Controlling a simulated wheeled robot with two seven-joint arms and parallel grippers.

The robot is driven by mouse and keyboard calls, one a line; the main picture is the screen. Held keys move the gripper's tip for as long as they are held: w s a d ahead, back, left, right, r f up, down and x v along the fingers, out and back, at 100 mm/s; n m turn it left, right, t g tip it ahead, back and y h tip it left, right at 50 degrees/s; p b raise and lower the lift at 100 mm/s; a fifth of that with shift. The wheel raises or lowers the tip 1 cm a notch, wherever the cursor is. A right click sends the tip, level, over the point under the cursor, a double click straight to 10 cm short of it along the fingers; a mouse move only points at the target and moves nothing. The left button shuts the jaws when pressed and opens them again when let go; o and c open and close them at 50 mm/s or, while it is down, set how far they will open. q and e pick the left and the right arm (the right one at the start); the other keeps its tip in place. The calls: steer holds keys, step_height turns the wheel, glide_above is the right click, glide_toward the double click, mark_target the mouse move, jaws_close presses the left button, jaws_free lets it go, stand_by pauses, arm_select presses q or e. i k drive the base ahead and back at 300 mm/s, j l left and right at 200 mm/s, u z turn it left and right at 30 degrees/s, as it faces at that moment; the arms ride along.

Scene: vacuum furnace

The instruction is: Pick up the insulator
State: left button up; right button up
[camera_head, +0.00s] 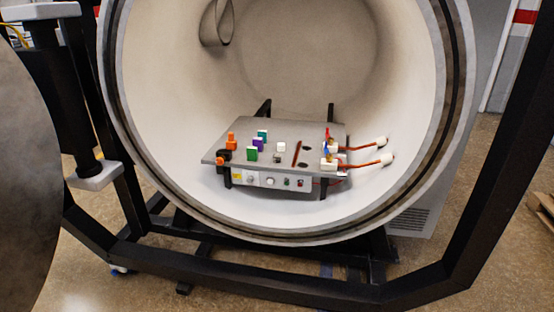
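A grey metal panel (225,155) on black legs stands inside the open round chamber. I cannot tell for sure which part is the insulator. Small white pieces that could be it are a block (281,146) near the panel's middle and white ends (380,141) on two orange-red leads at the right. The leads run from white blocks (329,165) with red, blue and yellow parts at the panel's right edge. Neither of my grippers is in view.
Green (252,154), purple and teal blocks stand on the panel, with orange parts (231,138) at its left edge. The chamber rim (455,100) surrounds it. A black frame (400,295) crosses in front. A large grey disc (25,180) is at the left. A strap loop (217,25) hangs inside.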

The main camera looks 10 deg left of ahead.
mark_target(282, 145)
steer(key=i+j, duration=0.25)
steer(key=i, duration=0.2)
steer(key=i+j, duration=0.25)
steer(key=i, duration=0.25)
steer(key=i+j, duration=0.25)
steer(key=i, duration=0.2)
steer(key=i+j, duration=0.25)
steer(key=i, duration=0.2)
steer(key=i+j, duration=0.25)
steer(key=i, duration=0.2)
steer(key=j+z, duration=0.25)
steer(key=k+j+z, duration=0.25)
steer(key=i+l, duration=0.1)
